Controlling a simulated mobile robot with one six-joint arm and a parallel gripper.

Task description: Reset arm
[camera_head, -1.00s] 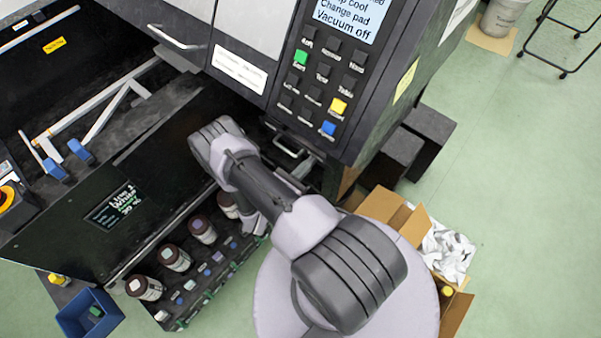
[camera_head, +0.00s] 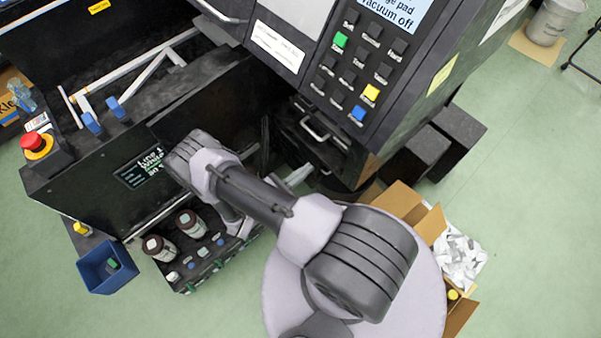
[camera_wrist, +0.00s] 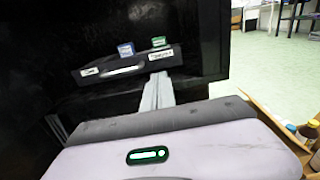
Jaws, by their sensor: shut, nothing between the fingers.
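In the wrist view, my gripper (camera_wrist: 158,92) shows as two grey fingers close together, shut and empty. They point at a dark panel with a pale bar handle (camera_wrist: 125,70), small labels, and a blue and a green tab; I cannot tell the gap. In the head view my arm reaches from lower right to upper left and folds back down; the fingers are hard to make out there. Part of the rack is hidden by my arm.
A black machine with a keypad (camera_head: 359,62) stands above. A blue bin (camera_head: 88,272) and a red stop button (camera_head: 37,143) are at left. An open cardboard box (camera_head: 433,225) with white paper is right of my base. Green floor at right is mostly clear.

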